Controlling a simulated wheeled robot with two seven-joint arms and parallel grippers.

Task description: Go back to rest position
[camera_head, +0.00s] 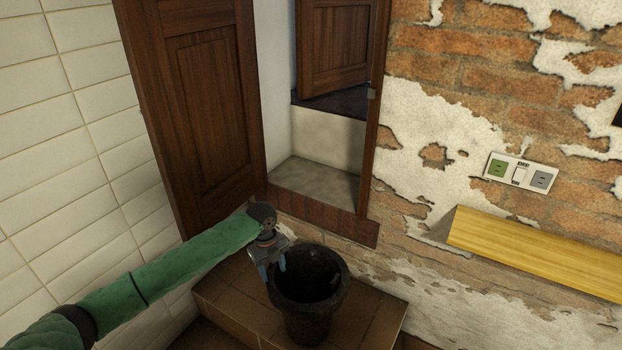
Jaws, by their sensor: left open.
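My left gripper (276,272) is at the end of my green left arm, which reaches in from the lower left. It is open, and its fingers point down at the left rim of a black bucket (308,310). I see nothing between the fingers. I cannot tell whether the fingers touch the bucket. The bucket stands upright on a brown tiled step, and its inside is dark. My right gripper is not in view.
Behind the bucket, a wooden cabinet door (205,110) stands open before a wall niche (315,180). A second wooden door (337,45) shows higher up. A yellow wooden shelf (540,255) juts out at the right. White tiles (60,130) cover the left wall.

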